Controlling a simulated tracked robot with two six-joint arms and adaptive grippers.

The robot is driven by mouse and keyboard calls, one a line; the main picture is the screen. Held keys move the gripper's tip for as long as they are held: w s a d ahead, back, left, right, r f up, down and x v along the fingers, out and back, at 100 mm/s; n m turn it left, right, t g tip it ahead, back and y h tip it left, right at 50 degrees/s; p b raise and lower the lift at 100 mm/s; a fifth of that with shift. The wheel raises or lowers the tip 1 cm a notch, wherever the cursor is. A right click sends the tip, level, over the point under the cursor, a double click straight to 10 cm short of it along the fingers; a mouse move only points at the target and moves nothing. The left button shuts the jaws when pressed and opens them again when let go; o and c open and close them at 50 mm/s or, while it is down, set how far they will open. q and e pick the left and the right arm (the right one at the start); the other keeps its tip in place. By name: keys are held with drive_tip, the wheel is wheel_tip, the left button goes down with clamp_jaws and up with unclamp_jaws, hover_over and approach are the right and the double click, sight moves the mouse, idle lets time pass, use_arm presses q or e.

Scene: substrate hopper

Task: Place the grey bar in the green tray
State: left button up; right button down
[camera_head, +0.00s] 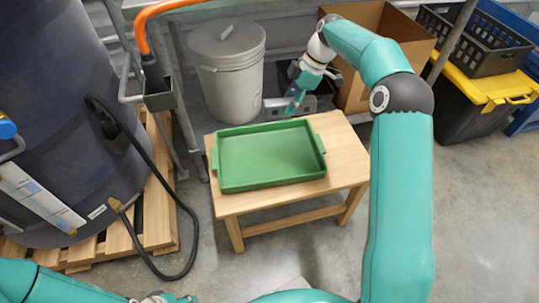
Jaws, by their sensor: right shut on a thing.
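The green tray (268,184) is empty and lies on a small wooden table, its open side up. My right gripper (293,104) is above and behind the tray's far edge, reaching in from the right. It is shut on the grey bar (274,109), which shows as a light grey piece beside the teal fingertips. The fingers hide part of the bar, and its full outline is hard to tell. My left arm shows along the bottom left edge, but its gripper is not in view.
The wooden table (345,158) has bare wood right of the tray. A grey lidded bin (230,85), a cardboard box (385,22) and a black tote with yellow lid (476,108) stand behind. A large dark tank (60,110) with a black hose (186,240) is at left.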

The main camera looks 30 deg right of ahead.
drive_tip(key=shift+d, duration=0.3)
drive_tip(key=shift+f, duration=0.3)
wheel_tip(320, 180, down, 19)
drive_tip(key=b, duration=0.6)
drive_tip(key=c, duration=0.7)
unclamp_jaws()
drive_tip(key=p+v, duration=0.3)
drive_tip(key=v, duration=0.9)
drive_tip(key=shift+w+p, duration=0.1)
drive_tip(key=shift+p, duration=0.25)
